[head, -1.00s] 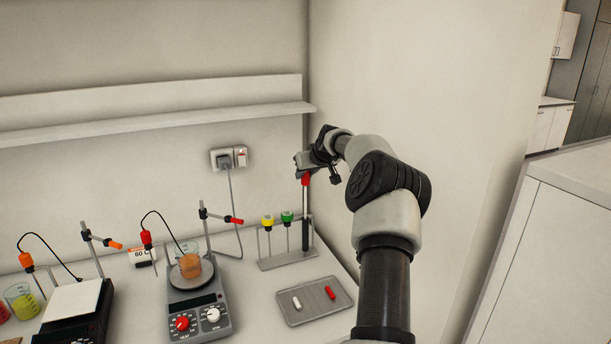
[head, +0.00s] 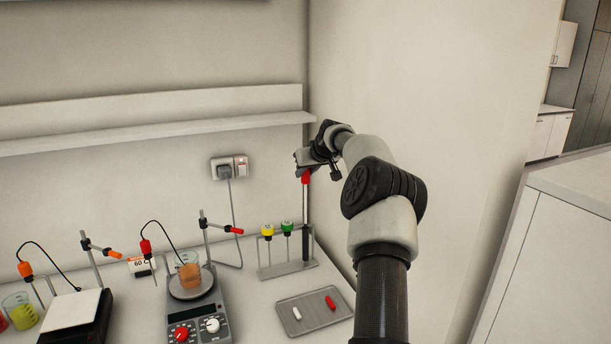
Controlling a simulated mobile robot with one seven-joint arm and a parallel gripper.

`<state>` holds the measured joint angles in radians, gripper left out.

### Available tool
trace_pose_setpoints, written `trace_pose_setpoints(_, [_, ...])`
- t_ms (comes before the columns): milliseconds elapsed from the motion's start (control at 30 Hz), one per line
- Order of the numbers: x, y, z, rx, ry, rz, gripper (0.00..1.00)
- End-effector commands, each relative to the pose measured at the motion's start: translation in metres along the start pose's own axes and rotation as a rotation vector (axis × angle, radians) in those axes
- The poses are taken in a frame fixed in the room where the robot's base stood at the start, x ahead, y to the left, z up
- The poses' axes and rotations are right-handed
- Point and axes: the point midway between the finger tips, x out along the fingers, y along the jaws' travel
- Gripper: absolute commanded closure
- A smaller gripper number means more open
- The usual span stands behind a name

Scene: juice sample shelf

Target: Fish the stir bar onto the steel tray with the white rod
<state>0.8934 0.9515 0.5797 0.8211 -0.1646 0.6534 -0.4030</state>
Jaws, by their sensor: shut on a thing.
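My gripper (head: 306,166) is shut on the red top of an upright rod (head: 306,202) at the right end of a rack. The rod's shaft is pale and steel-like, with a dark section low down; I cannot tell whether that section is the rod or a holder. The steel tray (head: 287,322) lies in front of the rack. On it are a white stir bar (head: 297,314) and a red stir bar (head: 330,302). A beaker of orange liquid (head: 188,276) stands on the right hotplate (head: 197,310); no stir bar shows in it. No rod with a white top is in view.
The rack (head: 288,270) also holds a yellow-topped rod (head: 267,230) and a green-topped rod (head: 287,226). A clamp stand (head: 207,240) and a probe (head: 146,247) crowd the beaker. A wall shelf (head: 150,131) runs above; a side wall is close on the right.

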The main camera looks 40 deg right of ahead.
Motion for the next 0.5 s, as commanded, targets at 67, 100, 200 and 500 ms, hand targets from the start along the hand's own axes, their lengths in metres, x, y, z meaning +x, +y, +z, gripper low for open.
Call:
trace_pose_setpoints(67, [-0.003, 0.0, -0.003, 0.0, 0.001, 0.0, 1.0])
trace_pose_setpoints(100, [-0.004, 0.0, -0.004, 0.0, 0.0, 0.0, 1.0])
trace_pose_setpoints(200, [-0.006, 0.0, -0.007, 0.0, 0.0, 0.0, 1.0])
trace_pose_setpoints(500, [-0.014, -0.001, -0.016, 0.0, 0.001, -0.001, 1.0])
